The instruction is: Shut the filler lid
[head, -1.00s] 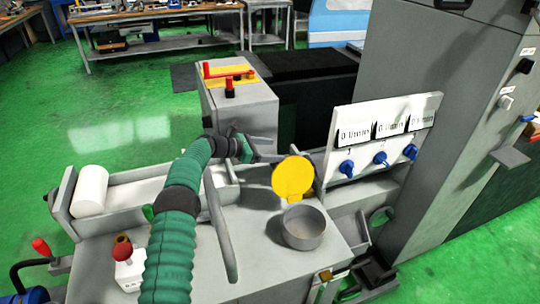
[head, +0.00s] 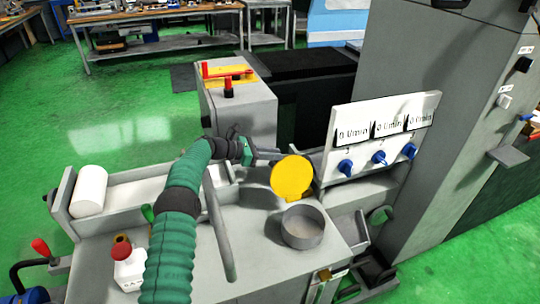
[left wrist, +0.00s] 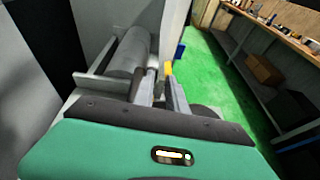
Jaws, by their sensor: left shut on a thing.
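The filler lid is a round yellow disc (head: 292,178). It stands open, raised at the back edge of the grey round filler cup (head: 302,228), whose open top shows. My left gripper (head: 280,157) reaches in from the left behind the lid, with its fingertips at the lid's upper edge. In the left wrist view, the fingers (left wrist: 165,88) are close together with a thin yellow edge of the lid (left wrist: 168,68) between them. The exact contact is partly hidden in the head view. My right gripper is not in view.
A white panel with blue knobs (head: 380,158) stands right of the lid. A grey box with red handles (head: 235,105) is behind my left arm. A grey curved bar (head: 222,235) rises left of the cup.

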